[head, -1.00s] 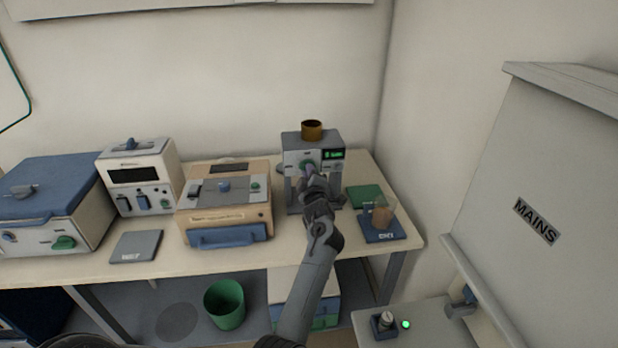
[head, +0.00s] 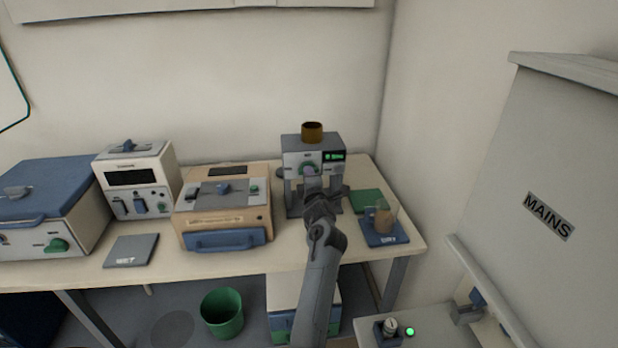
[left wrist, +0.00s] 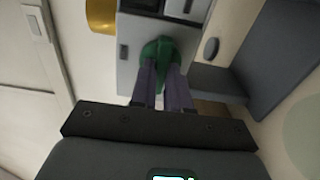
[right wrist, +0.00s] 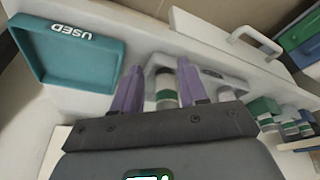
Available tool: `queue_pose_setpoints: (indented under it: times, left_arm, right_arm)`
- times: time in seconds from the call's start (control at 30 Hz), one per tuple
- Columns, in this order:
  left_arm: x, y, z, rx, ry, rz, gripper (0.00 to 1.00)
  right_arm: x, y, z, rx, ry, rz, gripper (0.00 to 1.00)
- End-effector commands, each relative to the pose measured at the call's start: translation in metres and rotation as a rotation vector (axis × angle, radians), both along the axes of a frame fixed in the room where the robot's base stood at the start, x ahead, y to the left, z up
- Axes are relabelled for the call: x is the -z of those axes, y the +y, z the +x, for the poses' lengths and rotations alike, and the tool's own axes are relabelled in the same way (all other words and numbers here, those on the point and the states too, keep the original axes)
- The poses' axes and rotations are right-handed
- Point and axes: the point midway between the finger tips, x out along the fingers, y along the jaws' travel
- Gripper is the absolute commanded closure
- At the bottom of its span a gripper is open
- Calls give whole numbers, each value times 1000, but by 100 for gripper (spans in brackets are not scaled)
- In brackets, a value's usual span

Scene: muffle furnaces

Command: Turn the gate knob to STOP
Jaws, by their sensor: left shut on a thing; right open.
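The grey machine (head: 328,140) with a brown cup on top stands at the back right of the bench. On its front is a green round knob (head: 304,168), partly covered by my left gripper (head: 310,174). The left wrist view shows the green knob (left wrist: 160,48) between the purple fingers of my left gripper (left wrist: 161,68), which is shut on it. The knob's markings are too small to read. My right gripper (right wrist: 161,78) shows only in its wrist view, open and empty, above a white surface with small bottles.
A tan device (head: 225,215) and a cream device (head: 137,180) stand to the left on the bench. A blue mat (head: 384,240) with a clear beaker lies right of the machine. A teal USED tray (right wrist: 65,65) shows in the right wrist view.

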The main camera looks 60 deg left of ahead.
Motion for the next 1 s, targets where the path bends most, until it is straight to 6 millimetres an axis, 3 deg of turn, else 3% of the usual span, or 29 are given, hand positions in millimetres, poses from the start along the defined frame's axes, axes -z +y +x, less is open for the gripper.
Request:
queue_pose_setpoints:
  times: [0.3,0.33,0.47,1.0]
  left_arm:
    - [0,0,0,1,-2,-3,100]
    - [0,0,0,1,-2,-3,80]
    - [0,0,0,1,-1,-2,60]
    - [-1,-11,0,6,-1,-1,58]
  right_arm:
    - [0,-1,0,-2,0,-3,57]
    - [0,-1,0,-2,0,-4,57]
    - [0,-2,0,-5,0,-8,57]
    - [-5,-1,0,-4,-1,-4,57]
